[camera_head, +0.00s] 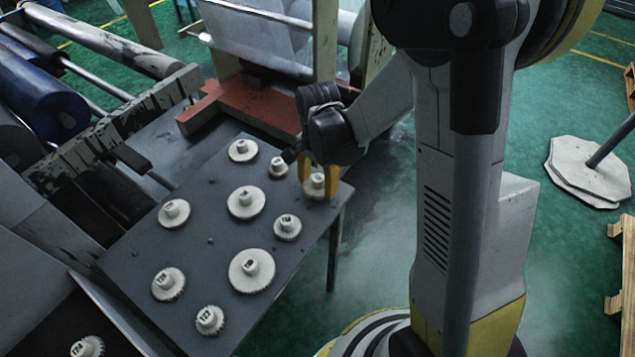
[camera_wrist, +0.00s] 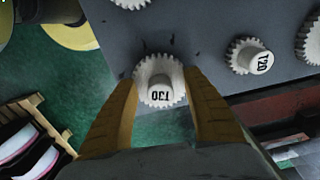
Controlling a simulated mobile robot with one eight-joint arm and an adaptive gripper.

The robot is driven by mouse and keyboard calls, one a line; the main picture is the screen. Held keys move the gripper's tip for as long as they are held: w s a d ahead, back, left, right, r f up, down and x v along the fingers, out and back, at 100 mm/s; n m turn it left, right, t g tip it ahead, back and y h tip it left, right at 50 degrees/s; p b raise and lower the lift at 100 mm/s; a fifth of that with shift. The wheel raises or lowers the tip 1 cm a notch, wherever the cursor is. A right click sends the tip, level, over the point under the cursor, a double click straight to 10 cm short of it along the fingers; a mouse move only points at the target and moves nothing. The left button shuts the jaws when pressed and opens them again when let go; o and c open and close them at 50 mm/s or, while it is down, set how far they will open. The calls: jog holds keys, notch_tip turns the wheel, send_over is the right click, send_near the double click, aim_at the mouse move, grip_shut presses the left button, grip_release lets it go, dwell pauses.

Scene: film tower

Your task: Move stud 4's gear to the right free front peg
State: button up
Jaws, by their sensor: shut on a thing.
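My gripper (camera_head: 318,178) is at the right corner of the dark table (camera_head: 205,300), its yellow fingers pointing down. It is shut on a white toothed gear (camera_head: 316,193) with a raised, numbered hub. The wrist view shows the fingers (camera_wrist: 161,88) on both sides of this held gear (camera_wrist: 160,70), which overlaps the table edge. I cannot tell whether it touches the table. Stud numbers are not readable, so I cannot tell which stud is 4. Small bare pegs (camera_head: 210,240) show between the gears.
Several other white gears stand on the table, including a small one (camera_head: 278,168) close to my gripper and a large one (camera_head: 251,272) near the front. Another gear (camera_head: 88,347) lies at lower left. A red-brown block (camera_head: 240,103) and rollers (camera_head: 40,100) stand behind.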

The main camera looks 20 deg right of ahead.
jog(key=shift+f+b, duration=0.8)
jog(key=shift+f, duration=0.15)
dwell(0.4)
jog(key=o, duration=1.2)
notch_tip(320, 180, up, 12)
jog(key=shift+r, duration=0.1)
jog(key=shift+s+r+n+t, duration=1.2)
jog(key=shift+s+n, duration=0.75)
jog(key=shift+s, duration=0.15)
jog(key=shift+s+r+n+t, duration=1.2)
jog(key=shift+s+n, duration=0.7)
jog(key=shift+s, duration=0.2)
jog(key=shift+s+r+n+t, duration=1.1)
jog(key=shift+s+n+t, duration=0.1)
jog(key=shift+s+n, duration=0.85)
